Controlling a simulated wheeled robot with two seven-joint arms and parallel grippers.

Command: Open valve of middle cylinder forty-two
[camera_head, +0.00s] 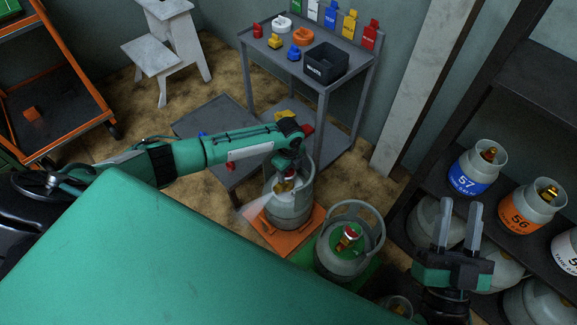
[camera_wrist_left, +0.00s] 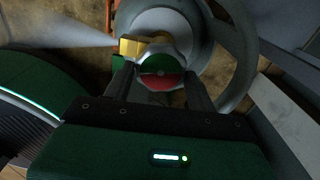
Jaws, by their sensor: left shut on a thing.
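A grey gas cylinder (camera_head: 289,212) stands upright on an orange scale (camera_head: 262,232), and no number is readable on it. My left gripper (camera_head: 291,168) is over its top, inside the collar, shut on the valve knob. In the left wrist view the knob (camera_wrist_left: 160,72) is red and green and sits between the fingers of my left gripper (camera_wrist_left: 160,88). A brass outlet (camera_wrist_left: 132,47) shows beside the knob. A pale jet (camera_head: 250,208) sprays from there to the left. My right gripper (camera_head: 460,215) is open and empty at the lower right.
A second cylinder (camera_head: 345,252) with a red knob stands close by on a green base. Numbered cylinders, including 57 (camera_head: 470,180) and 56 (camera_head: 522,220), fill the shelf at right. A grey table (camera_head: 325,85) with caps and a black bin (camera_head: 325,65) stands behind.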

